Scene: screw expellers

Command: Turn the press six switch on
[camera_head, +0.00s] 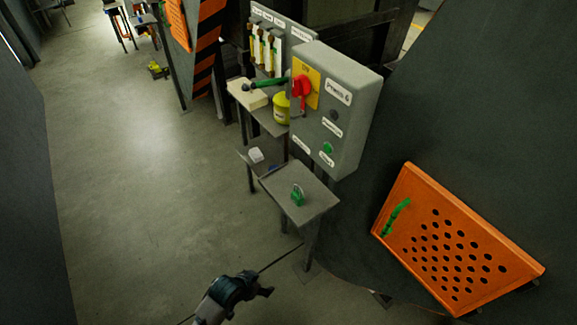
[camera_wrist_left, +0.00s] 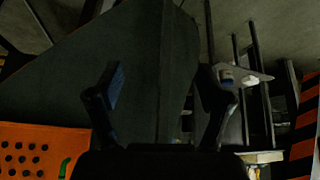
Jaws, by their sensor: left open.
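The press six switch (camera_head: 302,86) is a red rotary handle on a yellow plate, on the front of a grey control box (camera_head: 352,105) labelled for press 6. A green-handled piece (camera_head: 268,83) with a dark ball end reaches left from beside the red handle; I cannot tell whether they are joined. My left gripper (camera_head: 262,284) is low in the head view, below and left of the box, well apart from the switch. In the left wrist view its two fingers (camera_wrist_left: 160,95) are spread with nothing between them. My right gripper is not in view.
A small stand (camera_head: 318,208) below the box holds a green padlock (camera_head: 297,194). A shelf behind carries a yellow tub (camera_head: 282,108). An orange perforated guard (camera_head: 450,245) with a green handle stands at the right. The floor (camera_head: 150,200) at left is clear.

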